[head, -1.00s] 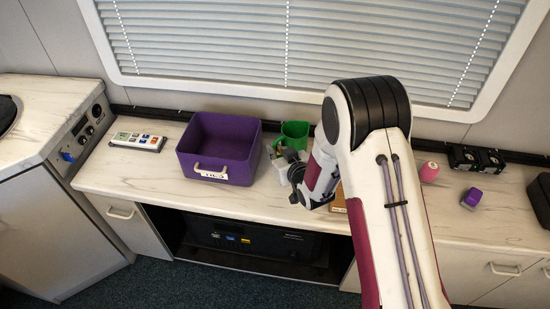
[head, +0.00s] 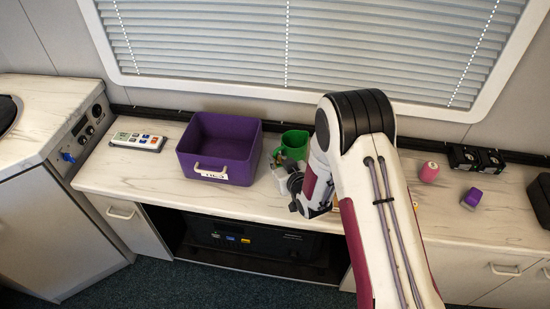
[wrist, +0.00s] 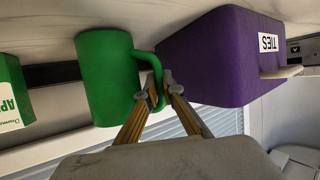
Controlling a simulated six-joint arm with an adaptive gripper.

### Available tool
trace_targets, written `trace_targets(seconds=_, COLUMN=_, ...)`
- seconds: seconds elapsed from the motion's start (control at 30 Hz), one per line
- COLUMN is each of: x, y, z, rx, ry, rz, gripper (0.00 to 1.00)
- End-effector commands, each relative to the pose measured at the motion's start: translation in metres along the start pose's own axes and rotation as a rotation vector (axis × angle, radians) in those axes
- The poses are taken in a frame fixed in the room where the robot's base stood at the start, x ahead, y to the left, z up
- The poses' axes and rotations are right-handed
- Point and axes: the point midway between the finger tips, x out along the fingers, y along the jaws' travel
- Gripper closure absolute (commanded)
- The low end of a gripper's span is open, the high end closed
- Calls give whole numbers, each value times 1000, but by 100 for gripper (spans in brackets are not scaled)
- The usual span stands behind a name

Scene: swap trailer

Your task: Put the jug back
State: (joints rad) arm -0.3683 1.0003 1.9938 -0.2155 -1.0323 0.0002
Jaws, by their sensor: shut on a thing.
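The green jug (head: 293,146) is at the counter's back, just right of the purple box, partly hidden by my arm. In the wrist view, which shows the scene upside down, the jug (wrist: 105,80) has its handle toward my gripper (wrist: 161,82). My fingers are shut on the handle. Whether the jug's base touches the counter I cannot tell.
The purple box (head: 207,180), labelled TIES in the wrist view, stands close beside the jug. A green carton (wrist: 12,92) is on the jug's other side. A remote (head: 138,141) lies far left. A pink spool (head: 429,172) and a purple-topped block (head: 472,197) are right.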

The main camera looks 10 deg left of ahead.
Motion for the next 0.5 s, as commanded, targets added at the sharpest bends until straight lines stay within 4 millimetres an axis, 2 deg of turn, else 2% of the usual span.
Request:
trace_targets(seconds=0.4, x=1, y=0, z=2, rx=0, ry=2, rz=0, gripper=100)
trace_targets(seconds=0.43, x=1, y=0, z=2, rx=0, ry=1, rz=0, gripper=85)
trace_targets(seconds=0.47, x=1, y=0, z=2, rx=0, ry=1, rz=0, gripper=77)
trace_targets(seconds=0.5, x=1, y=0, z=2, rx=0, ry=1, rz=0, gripper=76)
